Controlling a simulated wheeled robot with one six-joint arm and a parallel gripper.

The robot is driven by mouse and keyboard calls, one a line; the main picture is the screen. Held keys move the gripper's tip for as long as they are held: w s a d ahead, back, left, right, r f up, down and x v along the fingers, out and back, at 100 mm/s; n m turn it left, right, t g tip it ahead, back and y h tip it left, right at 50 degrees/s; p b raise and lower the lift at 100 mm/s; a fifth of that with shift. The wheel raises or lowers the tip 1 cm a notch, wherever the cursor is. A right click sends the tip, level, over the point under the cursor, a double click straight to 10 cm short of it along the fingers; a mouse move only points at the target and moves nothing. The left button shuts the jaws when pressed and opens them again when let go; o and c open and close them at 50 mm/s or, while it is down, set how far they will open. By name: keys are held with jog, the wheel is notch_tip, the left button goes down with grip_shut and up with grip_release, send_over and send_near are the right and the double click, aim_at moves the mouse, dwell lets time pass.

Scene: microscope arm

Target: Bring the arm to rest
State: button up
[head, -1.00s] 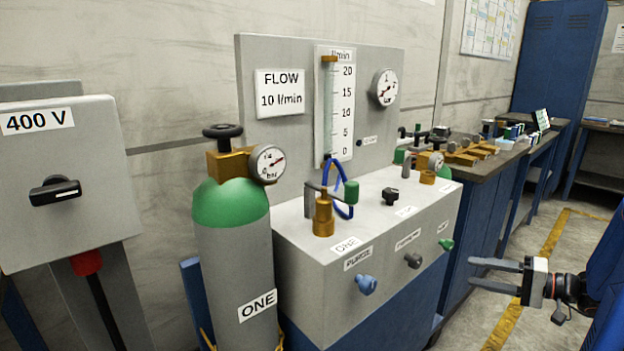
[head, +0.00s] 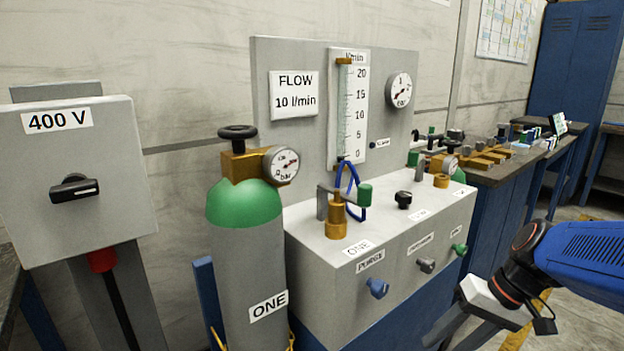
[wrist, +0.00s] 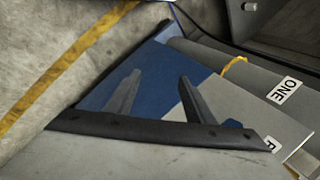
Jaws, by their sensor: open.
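My gripper (head: 450,338) is at the lower right in the head view, in front of the right end of the grey flow console. It points down and left, and its fingers reach the bottom edge of the picture. My blue arm enters from the right edge. In the wrist view the two grey fingers (wrist: 159,77) stand apart with nothing held between them. Behind them show the console's blue base and grey box, apparently clear of the fingers, though the exact gap cannot be told.
The grey console (head: 320,285) has a blue knob (head: 377,288) and other knobs on its front. A green-topped cylinder (head: 245,260) stands left of it, then a 400 V switch box (head: 110,190). A workbench (head: 512,170) runs along the right. Some floor is open.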

jog(key=s+d+r+n+t+h, duration=0.1)
jog(key=s+r+t+h, duration=0.1)
jog(key=s+h, duration=0.3)
jog(key=shift+s+d+r+t, duration=0.35)
jog(key=shift+s+r+t, duration=0.05)
jog(key=shift+s+t, duration=0.45)
dwell(0.6)
